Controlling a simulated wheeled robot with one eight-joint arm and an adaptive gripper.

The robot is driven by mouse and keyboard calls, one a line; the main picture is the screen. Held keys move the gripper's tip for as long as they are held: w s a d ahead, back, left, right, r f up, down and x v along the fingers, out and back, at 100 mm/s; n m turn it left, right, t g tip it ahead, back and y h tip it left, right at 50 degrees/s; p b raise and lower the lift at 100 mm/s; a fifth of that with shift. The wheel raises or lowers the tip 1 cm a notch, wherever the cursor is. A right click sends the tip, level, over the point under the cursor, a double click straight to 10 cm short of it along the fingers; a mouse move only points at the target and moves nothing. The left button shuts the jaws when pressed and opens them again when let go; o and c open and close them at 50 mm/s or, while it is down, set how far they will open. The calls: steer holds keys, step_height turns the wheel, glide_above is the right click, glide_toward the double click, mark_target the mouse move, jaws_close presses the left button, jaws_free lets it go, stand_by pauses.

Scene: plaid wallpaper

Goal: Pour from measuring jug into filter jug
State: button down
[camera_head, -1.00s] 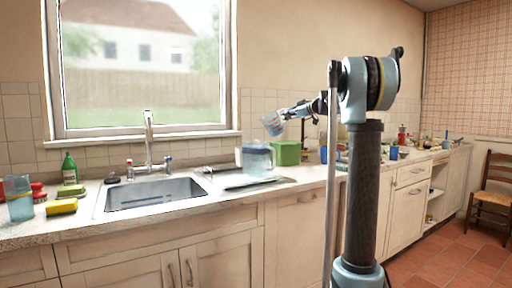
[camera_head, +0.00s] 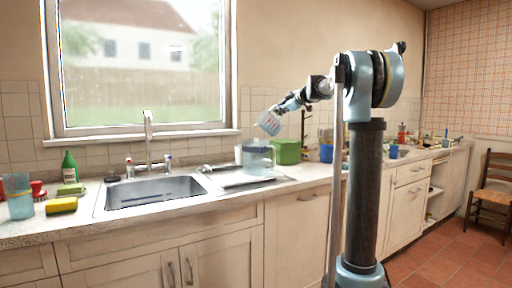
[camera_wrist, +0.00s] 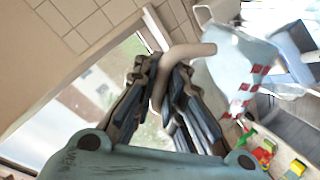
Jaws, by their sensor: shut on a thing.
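The measuring jug (camera_head: 268,123) is clear with red marks. It hangs tilted in the air, mouth end toward the lower left, above the filter jug (camera_head: 258,160). The filter jug is a pale blue see-through vessel standing upright on the draining board right of the sink. My gripper (camera_head: 284,107) is shut on the measuring jug's handle. In the wrist view my gripper (camera_wrist: 168,75) has its fingers around the pale handle, and the jug body (camera_wrist: 232,68) shows to the right. I cannot tell whether anything is in the measuring jug or flowing out.
A green box (camera_head: 287,152) stands right of the filter jug, close to my wrist. The sink (camera_head: 155,192) with its tap (camera_head: 149,140) is to the left.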

steer(key=shift+s+a+r+n+h+p, duration=0.15)
steer(key=shift+a+n+h+p, duration=0.25)
steer(key=shift+p, duration=0.95)
steer(key=shift+s+a+r+n+h+p, duration=0.2)
steer(key=shift+a+n+p, duration=0.3)
steer(key=shift+p, duration=0.8)
stand_by(3.0)
steer(key=shift+s+a+h, duration=0.15)
steer(key=shift+a+h, duration=0.25)
steer(key=shift+a, duration=0.15)
stand_by(1.8)
